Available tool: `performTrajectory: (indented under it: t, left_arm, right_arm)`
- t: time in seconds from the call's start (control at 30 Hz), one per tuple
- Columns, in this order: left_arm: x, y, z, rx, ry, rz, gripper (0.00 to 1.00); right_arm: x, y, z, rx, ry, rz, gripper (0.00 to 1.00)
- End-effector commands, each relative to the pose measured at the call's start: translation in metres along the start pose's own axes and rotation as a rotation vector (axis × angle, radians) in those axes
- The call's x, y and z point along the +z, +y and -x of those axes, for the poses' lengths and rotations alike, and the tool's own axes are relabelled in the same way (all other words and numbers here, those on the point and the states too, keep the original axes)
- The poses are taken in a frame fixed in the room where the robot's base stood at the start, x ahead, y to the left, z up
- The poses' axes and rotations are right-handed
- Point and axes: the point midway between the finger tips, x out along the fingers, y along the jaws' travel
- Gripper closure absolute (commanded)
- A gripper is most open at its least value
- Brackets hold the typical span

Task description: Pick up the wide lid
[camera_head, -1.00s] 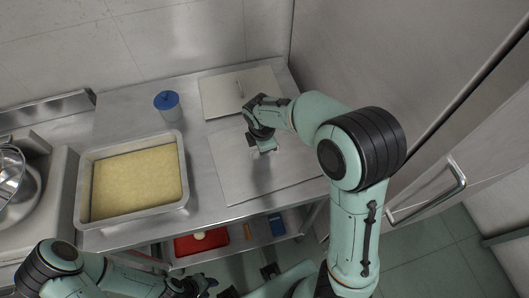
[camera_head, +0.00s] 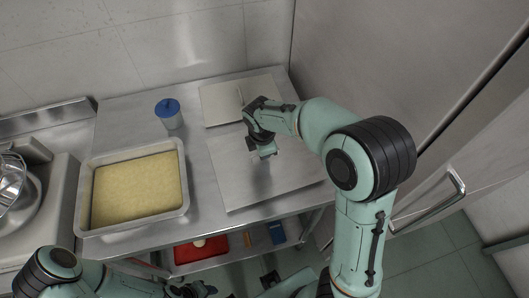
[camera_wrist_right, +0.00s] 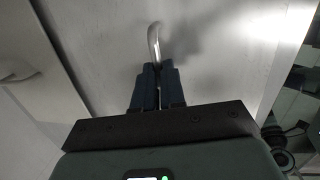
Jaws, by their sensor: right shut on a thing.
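The wide lid (camera_head: 235,187) is a large flat grey metal sheet at the front right of the steel table. My right gripper (camera_head: 262,152) is over its middle. In the right wrist view, the gripper's dark fingers (camera_wrist_right: 157,88) are closed together around the lid's thin curved metal handle (camera_wrist_right: 154,42), with one end standing out beyond them. The lid's surface (camera_wrist_right: 215,60) fills much of that view. Whether the lid touches the table is hard to tell. My left gripper (camera_head: 205,289) is low at the bottom edge, away from the lid; its jaws are too small to read.
A smaller lid (camera_head: 218,102) with an upright handle lies behind. A deep pan (camera_head: 84,205) of yellow food and a blue-capped container (camera_head: 168,107) stand to the left. A tall steel cabinet (camera_head: 400,70) bounds the right. A red tray (camera_head: 190,255) is on the lower shelf.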

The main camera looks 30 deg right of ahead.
Motion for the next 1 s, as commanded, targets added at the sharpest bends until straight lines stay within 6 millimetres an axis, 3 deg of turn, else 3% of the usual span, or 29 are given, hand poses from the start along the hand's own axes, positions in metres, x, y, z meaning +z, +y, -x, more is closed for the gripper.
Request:
performTrajectory:
  t: [0.4,0.6,0.8,1.0]
  left_arm:
    - [-0.013,0.013,0.023,0.007,0.019,-0.007,0.58]
    - [-0.019,0.018,0.031,0.009,0.027,-0.010,0.58]
    - [-0.022,0.020,0.035,0.011,0.031,-0.011,0.58]
    - [-0.022,0.021,0.036,0.011,0.031,-0.011,0.58]
  right_arm:
    - [0.011,0.019,0.112,0.011,0.004,-0.003,1.00]
    - [0.015,0.024,0.155,0.008,0.002,-0.002,1.00]
    - [0.018,0.026,0.175,0.004,0.000,-0.001,1.00]
    - [0.018,0.026,0.180,0.003,0.000,-0.001,1.00]
